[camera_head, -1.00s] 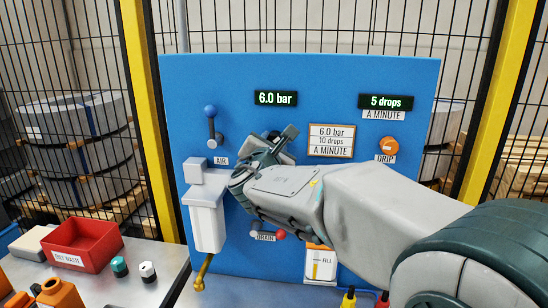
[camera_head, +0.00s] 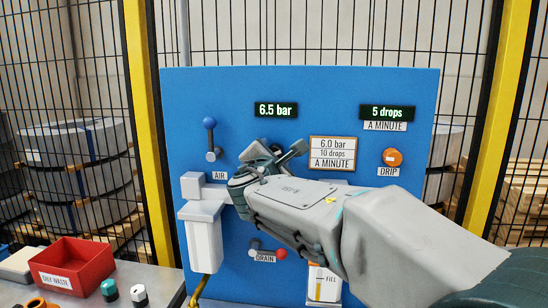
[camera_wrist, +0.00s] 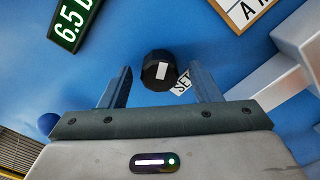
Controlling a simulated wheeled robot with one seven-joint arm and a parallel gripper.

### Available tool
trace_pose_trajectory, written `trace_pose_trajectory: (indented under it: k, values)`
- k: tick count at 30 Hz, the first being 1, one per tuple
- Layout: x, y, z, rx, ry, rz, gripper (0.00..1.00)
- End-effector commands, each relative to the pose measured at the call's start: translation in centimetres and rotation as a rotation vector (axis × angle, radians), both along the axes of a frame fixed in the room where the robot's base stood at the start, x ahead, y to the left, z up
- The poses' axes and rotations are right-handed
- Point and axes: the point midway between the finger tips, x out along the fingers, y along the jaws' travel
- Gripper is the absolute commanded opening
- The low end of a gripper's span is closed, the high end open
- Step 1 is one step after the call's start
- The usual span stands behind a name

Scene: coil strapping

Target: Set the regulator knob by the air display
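The air display (camera_head: 276,110) on the blue panel reads 6.5 bar. The regulator knob (camera_wrist: 160,70) is black with a white mark and shows between my two fingers in the wrist view, a SET label (camera_wrist: 181,84) beside it. My gripper (camera_head: 277,152) is at the panel below the display. Its fingers stand apart, with visible gaps on both sides of the knob. The sign (camera_head: 332,153) reads 6.0 bar, 10 drops a minute.
A blue-knobbed air lever (camera_head: 211,138) and a white filter bowl (camera_head: 204,240) are to the left. An orange drip knob (camera_head: 392,157) is right, under a 5 drops display (camera_head: 387,113). The drain lever (camera_head: 268,252) is below. A red bin (camera_head: 72,266) stands at lower left.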

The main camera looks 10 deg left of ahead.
Motion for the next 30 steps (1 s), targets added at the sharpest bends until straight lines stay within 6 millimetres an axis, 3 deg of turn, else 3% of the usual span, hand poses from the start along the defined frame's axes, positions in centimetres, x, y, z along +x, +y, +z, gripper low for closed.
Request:
trace_pose_trajectory:
  k: [11, 16, 24, 30]
  values:
    - [-0.7, 0.0, 0.0, 0.0, -0.002, 0.002, 0.56]
    - [-3.5, -0.1, -0.1, 0.002, -0.002, 0.004, 0.56]
    - [-9.7, -0.5, -0.1, 0.001, -0.003, 0.003, 0.56]
    - [-12.7, -0.7, 0.0, 0.001, -0.001, 0.001, 0.56]
